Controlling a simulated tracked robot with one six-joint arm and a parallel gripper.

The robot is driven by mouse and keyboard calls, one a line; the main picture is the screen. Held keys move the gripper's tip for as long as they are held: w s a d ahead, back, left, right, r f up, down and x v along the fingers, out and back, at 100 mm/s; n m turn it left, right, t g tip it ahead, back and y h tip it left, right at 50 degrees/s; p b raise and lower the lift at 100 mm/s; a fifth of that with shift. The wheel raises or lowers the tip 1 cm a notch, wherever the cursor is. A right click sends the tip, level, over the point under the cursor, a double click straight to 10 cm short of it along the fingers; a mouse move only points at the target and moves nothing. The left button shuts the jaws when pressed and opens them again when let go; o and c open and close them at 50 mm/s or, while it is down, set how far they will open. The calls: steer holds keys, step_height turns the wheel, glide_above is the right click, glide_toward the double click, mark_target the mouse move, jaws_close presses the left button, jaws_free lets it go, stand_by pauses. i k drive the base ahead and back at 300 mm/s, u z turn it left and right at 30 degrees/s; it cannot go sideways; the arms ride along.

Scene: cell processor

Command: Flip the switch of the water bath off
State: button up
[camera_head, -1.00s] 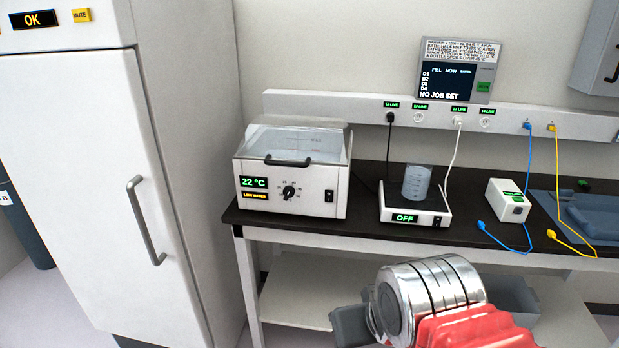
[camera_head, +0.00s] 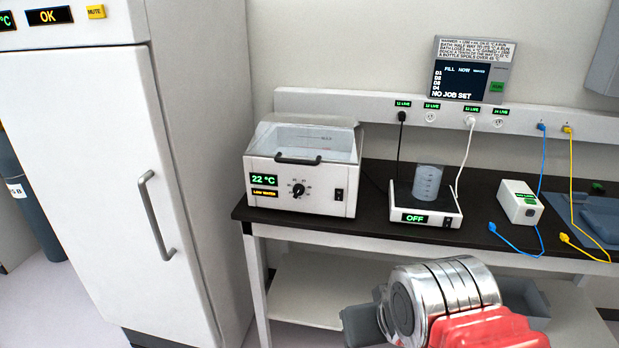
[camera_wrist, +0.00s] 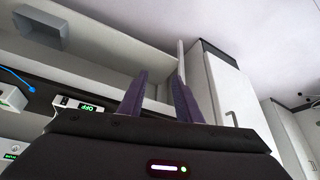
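The water bath (camera_head: 325,202) is a white box with a clear lid, closed, on the left end of the dark bench in the head view. Its display reads 22 °C with LOW WATER below, beside a round dial (camera_head: 298,190). Its small black switch (camera_head: 339,195) is at the right of the front panel; its position is too small to tell. My gripper (camera_wrist: 160,78) shows in the wrist view with two dark fingers apart and nothing between them. It is away from the switch; the bath cannot be made out in the wrist view.
A stirrer plate (camera_head: 445,205) reading OFF holds a beaker (camera_head: 428,182), right of the bath. Farther right are a small white box (camera_head: 520,203) and blue and yellow cables. A tall white cabinet (camera_head: 100,180) stands left. A grey bin (camera_head: 528,300) sits below the bench, behind my arm.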

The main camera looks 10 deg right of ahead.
mark_target(339, 192)
steer(key=k, duration=0.6)
steer(key=u, duration=0.45)
steer(key=i, duration=1.65)
